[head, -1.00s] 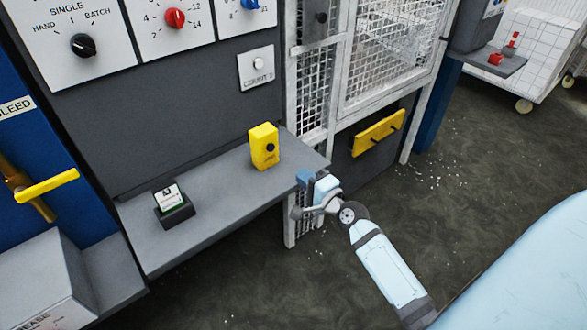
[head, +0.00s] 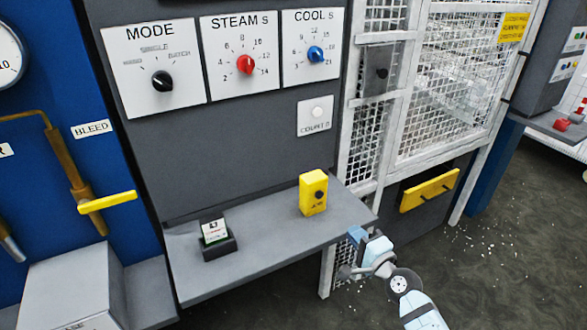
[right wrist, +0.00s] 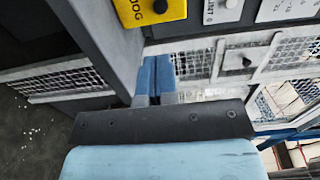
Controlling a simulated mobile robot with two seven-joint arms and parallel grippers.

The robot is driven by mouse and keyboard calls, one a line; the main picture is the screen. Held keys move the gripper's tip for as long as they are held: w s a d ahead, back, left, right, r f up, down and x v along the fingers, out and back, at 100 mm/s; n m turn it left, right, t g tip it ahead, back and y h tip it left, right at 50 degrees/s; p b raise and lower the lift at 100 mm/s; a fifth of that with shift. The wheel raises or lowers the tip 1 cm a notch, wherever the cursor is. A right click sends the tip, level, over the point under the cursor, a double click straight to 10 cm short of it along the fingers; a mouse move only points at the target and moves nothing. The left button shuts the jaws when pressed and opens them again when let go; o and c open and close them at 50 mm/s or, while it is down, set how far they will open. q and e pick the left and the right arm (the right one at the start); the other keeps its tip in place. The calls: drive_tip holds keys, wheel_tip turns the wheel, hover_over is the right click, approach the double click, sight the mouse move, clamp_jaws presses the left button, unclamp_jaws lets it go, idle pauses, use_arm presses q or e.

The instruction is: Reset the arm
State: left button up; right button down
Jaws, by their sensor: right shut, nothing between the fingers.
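My right gripper (head: 357,236) is at the right end of the grey shelf (head: 275,238), beside its edge and in front of the white mesh gate. Its blue fingers are together and hold nothing; they also show in the right wrist view (right wrist: 155,76). My right arm comes in from the lower right. My left gripper is not in the head view.
A yellow box (head: 313,193) marked JOG and a small black holder with a card (head: 215,238) stand on the shelf. The mesh gate (head: 455,90) is close to the gripper. A yellow handle (head: 430,190) sticks out below it. Open floor (head: 480,270) lies at right.

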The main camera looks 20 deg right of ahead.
drive_tip(key=s+a+f+n+g+p, duration=0.2)
drive_tip(key=s+a+f+n+g, duration=0.1)
drive_tip(key=s+a+f+n, duration=0.3)
drive_tip(key=s+a+f+n+g+y+p, duration=0.1)
drive_tip(key=s+a+f+n+g+p, duration=0.2)
drive_tip(key=s+a+f+n, duration=0.3)
drive_tip(key=s+a+n+g, duration=0.1)
drive_tip(key=s+a+n, duration=0.3)
drive_tip(key=s+n, duration=0.3)
drive_tip(key=shift+s+a+n+y, duration=0.2)
drive_tip(key=shift+n+y, duration=0.1)
drive_tip(key=shift+n, duration=0.3)
